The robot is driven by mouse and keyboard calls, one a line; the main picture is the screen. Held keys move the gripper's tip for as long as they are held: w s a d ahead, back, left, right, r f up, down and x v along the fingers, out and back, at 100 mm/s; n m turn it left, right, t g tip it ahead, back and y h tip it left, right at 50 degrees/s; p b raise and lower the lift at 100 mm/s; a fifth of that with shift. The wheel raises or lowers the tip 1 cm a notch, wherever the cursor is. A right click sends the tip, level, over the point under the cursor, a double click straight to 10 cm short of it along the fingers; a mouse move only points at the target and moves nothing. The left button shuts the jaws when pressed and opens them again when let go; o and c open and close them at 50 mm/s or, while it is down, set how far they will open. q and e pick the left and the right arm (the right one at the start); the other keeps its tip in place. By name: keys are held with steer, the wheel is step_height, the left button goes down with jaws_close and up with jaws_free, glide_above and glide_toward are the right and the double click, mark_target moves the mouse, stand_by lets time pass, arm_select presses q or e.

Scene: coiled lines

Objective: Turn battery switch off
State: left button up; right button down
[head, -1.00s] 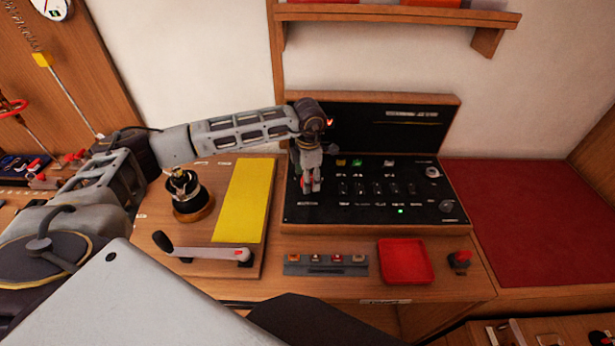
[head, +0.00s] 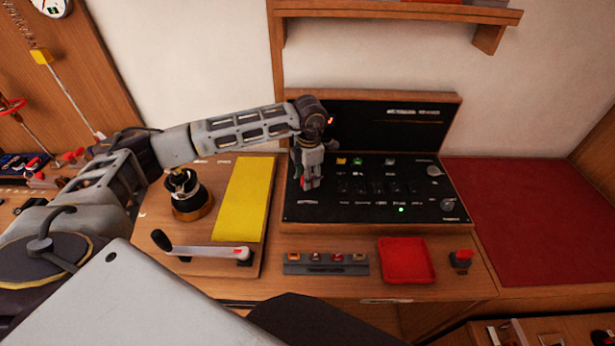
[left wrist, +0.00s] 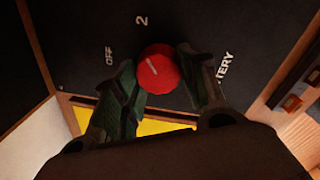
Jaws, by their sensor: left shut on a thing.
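The battery switch is a red round knob (left wrist: 158,70) with a pale pointer line, on a black panel (head: 420,213) with a wooden frame. In the left wrist view the labels OFF, 2 and part of BATTERY show around it. The pointer line is slanted and lies roughly between the OFF and 2 marks. My right gripper is not in view.
A yellow strip (head: 247,200) and a winch-like drum (head: 186,190) lie left of the panel. A crank handle (head: 200,249), a red tray (head: 405,260) and a red button (head: 460,258) are in front. A shelf (head: 400,14) hangs above.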

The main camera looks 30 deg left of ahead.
arm_select(q)
steer(key=shift+f+n+b, duration=0.1)
steer(key=shift+n+b, duration=0.2)
steer(key=shift+n, duration=0.4)
steer(key=shift+n+b, duration=0.5)
steer(key=shift+n, duration=0.6)
steer(key=n+b, duration=0.1)
steer(key=n, duration=0.3)
steer(key=shift+d+n, duration=0.15)
steer(key=shift+n, duration=0.95)
steer(key=shift+n+g+b, duration=0.3)
steer(key=o, duration=0.8)
steer(key=shift+c, duration=0.2)
steer(key=shift+o, duration=1.4)
step_height(320, 180, up, 12)
steer(key=shift+w+d, duration=0.15)
steer(key=shift+d, duration=0.2)
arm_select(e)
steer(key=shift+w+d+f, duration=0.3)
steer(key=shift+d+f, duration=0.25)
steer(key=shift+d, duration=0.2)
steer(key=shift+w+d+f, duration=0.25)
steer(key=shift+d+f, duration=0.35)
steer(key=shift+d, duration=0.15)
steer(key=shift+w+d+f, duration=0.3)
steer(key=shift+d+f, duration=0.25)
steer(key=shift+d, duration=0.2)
